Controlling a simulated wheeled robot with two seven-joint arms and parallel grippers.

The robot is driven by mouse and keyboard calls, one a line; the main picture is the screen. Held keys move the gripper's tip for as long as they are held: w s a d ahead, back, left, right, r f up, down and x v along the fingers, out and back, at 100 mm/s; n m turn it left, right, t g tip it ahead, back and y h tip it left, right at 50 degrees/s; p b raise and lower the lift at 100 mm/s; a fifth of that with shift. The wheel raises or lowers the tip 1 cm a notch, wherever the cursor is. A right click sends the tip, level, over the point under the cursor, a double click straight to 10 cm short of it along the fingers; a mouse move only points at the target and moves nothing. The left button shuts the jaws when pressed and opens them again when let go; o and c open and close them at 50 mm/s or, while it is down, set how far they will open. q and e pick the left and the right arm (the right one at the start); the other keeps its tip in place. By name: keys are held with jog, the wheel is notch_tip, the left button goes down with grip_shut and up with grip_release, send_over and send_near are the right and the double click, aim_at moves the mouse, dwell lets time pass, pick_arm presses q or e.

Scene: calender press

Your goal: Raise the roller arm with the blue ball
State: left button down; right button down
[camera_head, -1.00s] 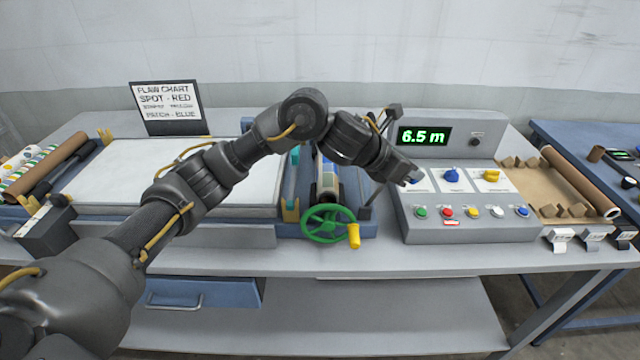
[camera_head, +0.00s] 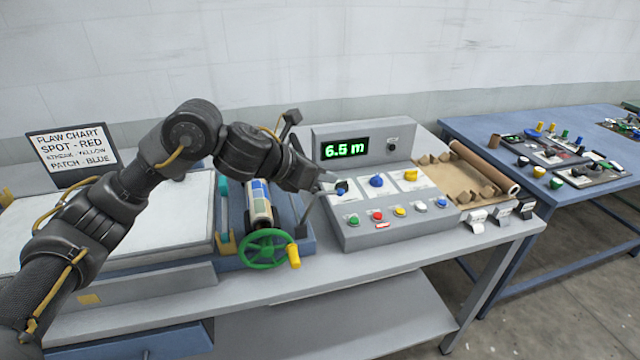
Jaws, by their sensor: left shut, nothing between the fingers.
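The press (camera_head: 305,238) stands on the grey bench, with a patterned roller (camera_head: 259,205) and a green handwheel (camera_head: 265,250) with a yellow handle. I cannot make out a roller arm with a blue ball; my left forearm and wrist cross in front of the back of the press. My left gripper (camera_head: 332,183) is shut and empty, to the right of the press. It is over the left end of the control panel (camera_head: 360,236), close to a dark knob (camera_head: 342,188); I cannot tell whether they touch. My right gripper is not in view.
The panel carries a "6.5 m" display (camera_head: 345,148), a blue knob (camera_head: 376,181), a yellow knob (camera_head: 411,175) and several buttons. A flaw chart (camera_head: 72,152) stands at left. A brown roll (camera_head: 484,167) lies right of the panel. A blue table (camera_head: 470,130) is farther right.

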pick_arm(q)
notch_tip(320, 180, up, 8)
jog(key=s+b, duration=0.1)
jog(key=s, duration=0.1)
jog(key=shift+d+f, duration=0.2)
jog(key=shift+d, duration=0.05)
